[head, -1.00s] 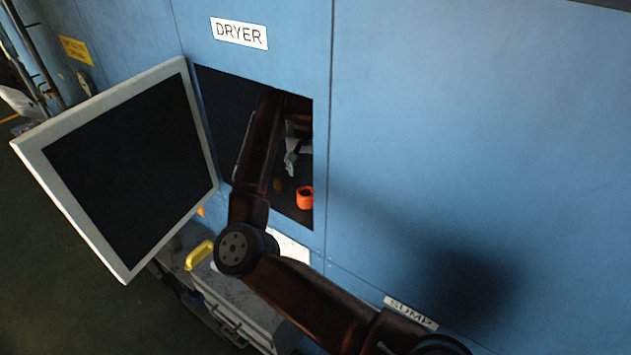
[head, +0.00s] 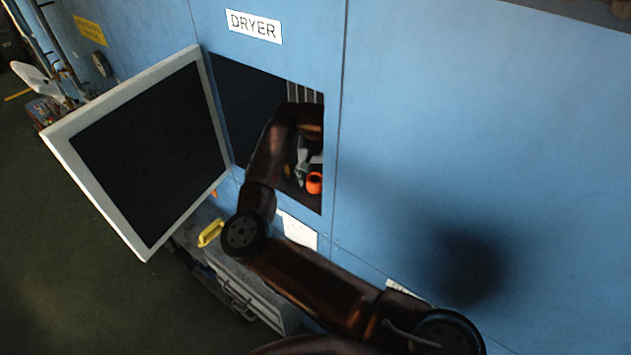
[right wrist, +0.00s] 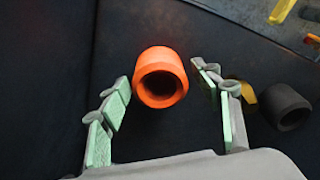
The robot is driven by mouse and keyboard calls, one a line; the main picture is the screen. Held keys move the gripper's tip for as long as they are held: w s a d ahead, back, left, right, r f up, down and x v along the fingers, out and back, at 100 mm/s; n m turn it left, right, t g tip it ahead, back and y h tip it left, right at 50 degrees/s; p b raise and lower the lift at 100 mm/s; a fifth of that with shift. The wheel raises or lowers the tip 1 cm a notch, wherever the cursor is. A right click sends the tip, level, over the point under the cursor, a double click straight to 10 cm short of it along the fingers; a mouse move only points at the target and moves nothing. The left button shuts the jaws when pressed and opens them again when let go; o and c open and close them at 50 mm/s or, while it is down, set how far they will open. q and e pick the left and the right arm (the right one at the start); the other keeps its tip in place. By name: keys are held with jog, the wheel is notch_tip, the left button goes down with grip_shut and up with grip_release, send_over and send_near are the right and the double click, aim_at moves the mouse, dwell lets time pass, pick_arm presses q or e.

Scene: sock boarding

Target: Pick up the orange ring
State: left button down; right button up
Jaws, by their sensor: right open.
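The orange ring (head: 314,183) sits inside the opening under the DRYER sign, near its lower right corner. In the right wrist view the orange ring (right wrist: 160,78) is a short hollow cylinder on a dark surface, between and slightly beyond my right fingertips. My right gripper (right wrist: 163,85) is open, with green-padded fingers on either side of the ring and a gap on each side. In the head view my right gripper (head: 303,173) shows small beside the ring, partly hidden by my arm. My left gripper is not in view.
A black ring (right wrist: 286,107) and a yellow piece (right wrist: 243,97) lie right of the fingers. The dryer opening's frame surrounds my right arm. The open white-framed door (head: 145,150) stands left. A yellow handle (head: 210,233) is below.

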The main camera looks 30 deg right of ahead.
jog(key=shift+c, duration=0.4)
jog(key=c, duration=1.2)
